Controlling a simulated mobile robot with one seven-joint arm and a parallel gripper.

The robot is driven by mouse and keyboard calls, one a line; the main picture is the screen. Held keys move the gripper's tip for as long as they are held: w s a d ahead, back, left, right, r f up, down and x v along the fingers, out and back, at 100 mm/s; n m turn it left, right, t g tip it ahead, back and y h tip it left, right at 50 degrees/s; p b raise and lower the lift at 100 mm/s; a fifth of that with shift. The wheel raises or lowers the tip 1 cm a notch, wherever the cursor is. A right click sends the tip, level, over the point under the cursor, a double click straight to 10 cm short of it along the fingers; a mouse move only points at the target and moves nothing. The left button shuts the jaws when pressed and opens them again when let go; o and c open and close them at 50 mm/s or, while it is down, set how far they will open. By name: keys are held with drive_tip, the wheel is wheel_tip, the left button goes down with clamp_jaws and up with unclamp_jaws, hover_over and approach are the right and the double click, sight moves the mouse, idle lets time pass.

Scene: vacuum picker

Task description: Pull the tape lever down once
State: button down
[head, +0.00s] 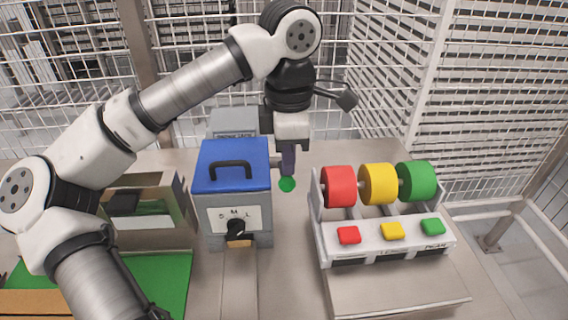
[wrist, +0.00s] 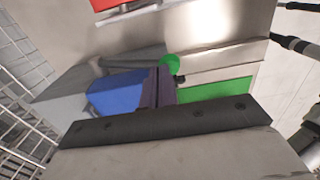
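The tape machine (head: 234,190) is a grey box with a blue lid, a black handle and an S-M-L dial. Its tape lever shows as a green ball knob (head: 287,184) at the box's right side; most of the lever's rod is hidden. My gripper (head: 288,172) points down, with its dark fingertips right above the knob. In the wrist view the green knob (wrist: 169,64) shows just past the fingertips (wrist: 160,72). The fingers lie together with nothing seen between them. I cannot tell whether they touch the knob.
A rack with red, yellow and green rolls (head: 378,184) and matching buttons stands to the right. A box with an open front (head: 150,208) and a green mat (head: 160,280) are to the left. Wire mesh stands behind the table. Bare table separates the knob from the rack.

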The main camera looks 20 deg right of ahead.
sight(289, 179)
drive_tip(key=f+b, duration=0.1)
drive_tip(key=s+f+b, duration=0.1)
drive_tip(key=shift+s+a+f+b, duration=0.15)
drive_tip(key=shift+a+f+b, duration=0.05)
drive_tip(key=shift+f+b, duration=0.2)
drive_tip(key=shift+s+f, duration=0.1)
drive_tip(key=shift+s, duration=0.1)
drive_tip(key=shift+f, duration=0.1)
drive_tip(key=shift+s+a+f+b, duration=0.1)
drive_tip(key=shift+s+f+b, duration=0.15)
drive_tip(key=shift+f+b, duration=0.6)
drive_tip(key=shift+s+a+f+b, duration=0.1)
drive_tip(key=shift+s+f+b, duration=0.1)
drive_tip(key=shift+f+b, duration=0.6)
drive_tip(key=shift+r, duration=0.15)
